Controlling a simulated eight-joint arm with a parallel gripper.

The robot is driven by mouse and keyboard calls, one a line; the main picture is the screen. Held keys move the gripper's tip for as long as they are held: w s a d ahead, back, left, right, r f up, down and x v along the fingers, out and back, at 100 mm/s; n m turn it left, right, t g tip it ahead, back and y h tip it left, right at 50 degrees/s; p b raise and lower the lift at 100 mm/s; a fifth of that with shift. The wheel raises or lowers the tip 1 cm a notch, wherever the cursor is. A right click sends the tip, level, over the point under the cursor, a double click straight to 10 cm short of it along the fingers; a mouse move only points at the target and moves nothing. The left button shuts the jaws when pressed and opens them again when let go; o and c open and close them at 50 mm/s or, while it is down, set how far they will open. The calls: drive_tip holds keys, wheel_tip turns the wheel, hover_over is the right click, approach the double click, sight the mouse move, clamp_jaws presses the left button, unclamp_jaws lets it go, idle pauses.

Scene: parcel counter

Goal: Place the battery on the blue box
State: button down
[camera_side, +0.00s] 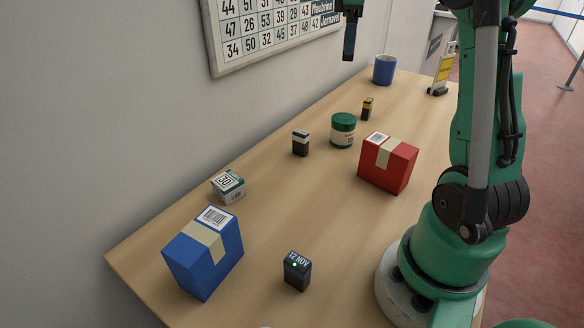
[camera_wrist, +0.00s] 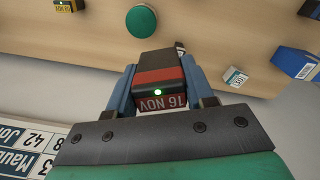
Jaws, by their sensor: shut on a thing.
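My gripper (camera_wrist: 160,85) has blue fingers shut on a battery (camera_wrist: 160,76), a dark block with a red band, a "16 NOV" label and a green light. In the side view my gripper (camera_side: 348,48) is high over the far part of the table by the wall; the held battery is hard to make out there. The blue box (camera_side: 204,252) stands at the table's near left end, with a tan tape strip and a white label on top. Its top looks bare. In the wrist view the blue box (camera_wrist: 297,63) is at the right edge, apart from my gripper.
A small white box (camera_side: 229,186) stands just behind the blue box. A dark "12 NOV" block (camera_side: 297,272) stands to its right. A red box (camera_side: 388,163), green jar (camera_side: 343,131), white-banded block (camera_side: 301,143), yellow-banded block (camera_side: 367,108) and blue mug (camera_side: 384,70) stand farther back. A number board (camera_side: 270,32) hangs on the wall.

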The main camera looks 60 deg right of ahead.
drive_tip(key=w+a+r+n, duration=0.25)
drive_tip(key=w+a, duration=0.25)
drive_tip(key=a, duration=0.5)
wheel_tip(320, 180, up, 4)
drive_tip(key=n, duration=1.1)
hover_over(200, 233)
wheel_tip(200, 233, down, 19)
drive_tip(key=shift+f, duration=0.15)
drive_tip(key=shift+f, duration=0.1)
drive_tip(key=shift+c, duration=1.6)
unclamp_jaws()
